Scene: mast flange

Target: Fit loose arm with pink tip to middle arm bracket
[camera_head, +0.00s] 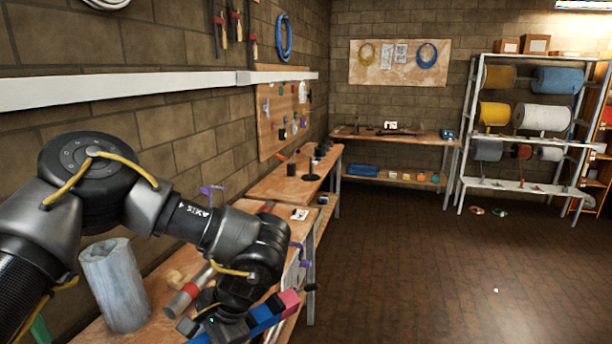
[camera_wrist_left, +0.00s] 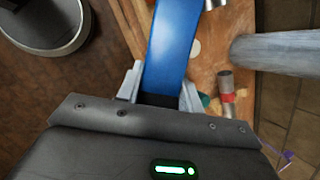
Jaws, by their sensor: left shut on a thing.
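My left gripper (camera_head: 232,326) is at the bottom of the head view, above the near end of the workbench. It is shut on the loose arm (camera_head: 264,312), a blue bar whose pink tip (camera_head: 290,299) points right and away. In the left wrist view the blue bar (camera_wrist_left: 172,45) runs up from between the two fingers (camera_wrist_left: 162,90); its pink tip is out of that picture. I cannot make out the middle arm bracket. My right gripper is not in view.
The workbench (camera_head: 152,330) runs along the left wall. A grey upright cylinder (camera_head: 115,285) and a red-banded tube (camera_head: 188,292) are close to my left arm. A second bench (camera_head: 270,184) lies beyond. Open floor (camera_head: 430,270) is on the right, before a spool rack (camera_head: 520,187).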

